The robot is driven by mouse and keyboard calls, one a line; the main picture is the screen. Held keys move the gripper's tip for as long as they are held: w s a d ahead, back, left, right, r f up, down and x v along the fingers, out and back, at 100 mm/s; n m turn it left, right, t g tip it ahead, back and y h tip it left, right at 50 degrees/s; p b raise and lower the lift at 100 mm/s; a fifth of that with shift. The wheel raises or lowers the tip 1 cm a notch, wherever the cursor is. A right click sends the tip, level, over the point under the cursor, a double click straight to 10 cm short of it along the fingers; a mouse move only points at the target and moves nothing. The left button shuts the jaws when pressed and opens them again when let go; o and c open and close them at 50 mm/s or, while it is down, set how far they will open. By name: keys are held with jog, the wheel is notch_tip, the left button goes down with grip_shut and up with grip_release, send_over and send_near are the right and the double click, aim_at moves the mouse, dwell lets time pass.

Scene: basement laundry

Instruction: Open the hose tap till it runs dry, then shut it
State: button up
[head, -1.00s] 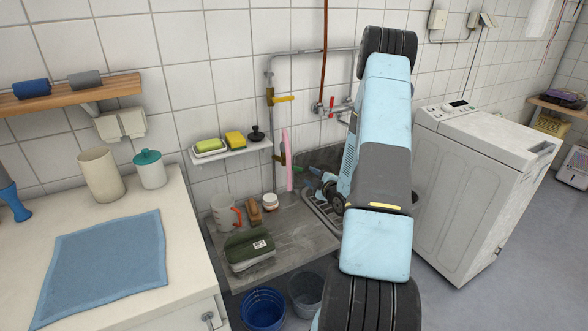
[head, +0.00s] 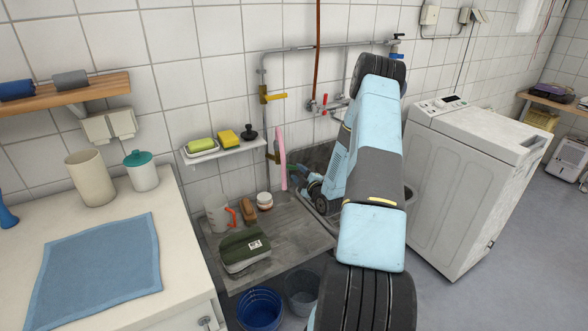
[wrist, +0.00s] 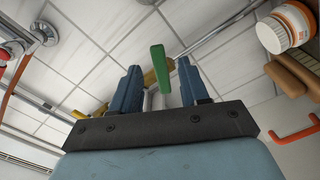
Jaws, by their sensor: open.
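The hose tap is on the tiled wall above the sink, with a green handle (head: 292,169) beside a pink hose (head: 280,158) that hangs down. My gripper (head: 306,178) is right beside the handle in the head view, partly behind my own arm. In the wrist view my gripper (wrist: 166,85) is open, and the green handle (wrist: 158,66) shows in the gap between its two blue fingers. A green part also shows close to the right finger. I cannot tell whether a finger touches it. Any water flow is not visible.
A yellow-handled valve (head: 272,96) and a red-handled tap (head: 325,103) sit on pipes nearby. A shelf (head: 226,150) holds sponges. A mug (head: 218,212), brush (head: 248,211) and jar (head: 265,201) stand on the draining board. Buckets (head: 261,308) are below; a washing machine (head: 455,190) is right.

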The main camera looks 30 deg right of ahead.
aim_at(294, 169)
jog(key=shift+w+a, duration=0.15)
jog(key=shift+w, duration=2.45)
grip_shut()
jog(key=shift+d, duration=0.25)
jog(key=shift+a, duration=0.2)
